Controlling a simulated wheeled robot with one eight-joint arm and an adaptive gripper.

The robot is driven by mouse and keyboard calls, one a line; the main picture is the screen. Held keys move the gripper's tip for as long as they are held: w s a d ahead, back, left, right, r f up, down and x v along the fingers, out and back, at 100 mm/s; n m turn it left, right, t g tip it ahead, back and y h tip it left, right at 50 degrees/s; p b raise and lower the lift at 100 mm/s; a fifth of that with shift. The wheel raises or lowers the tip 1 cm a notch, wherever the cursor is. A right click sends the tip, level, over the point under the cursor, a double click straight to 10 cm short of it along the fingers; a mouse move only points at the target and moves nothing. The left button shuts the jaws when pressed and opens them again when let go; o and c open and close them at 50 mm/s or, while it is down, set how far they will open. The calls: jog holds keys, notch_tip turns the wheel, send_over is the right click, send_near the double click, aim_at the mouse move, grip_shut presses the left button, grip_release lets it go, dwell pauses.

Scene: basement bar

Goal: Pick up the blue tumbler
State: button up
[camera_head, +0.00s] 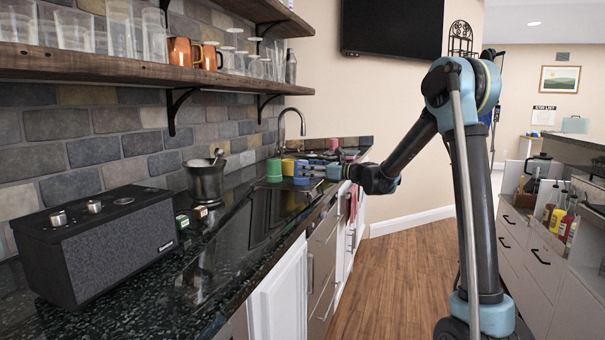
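A small blue object (301,171), which looks like the blue tumbler, stands on the dark counter at the far end, near the sink. A yellow cup (288,167) and a green cup (274,169) are just left of it. My gripper (312,171) reaches in from the right, pointing left, at about the height of the blue tumbler. Its fingers are close to the tumbler's right side. The view is too small to tell whether they touch it, or whether they are open or shut.
The dark counter (140,300) runs along the left wall, with a black speaker (100,245) and a metal mortar (205,182) nearer. A faucet (292,118) rises behind the cups. Wooden shelves (120,69) with glasses hang above. The wood floor (390,270) is clear.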

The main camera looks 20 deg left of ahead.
jog(key=shift+w+a+r, duration=0.1)
jog(key=shift+w+a, duration=0.1)
jog(key=shift+a, duration=1.3)
jog(key=c, duration=1.4)
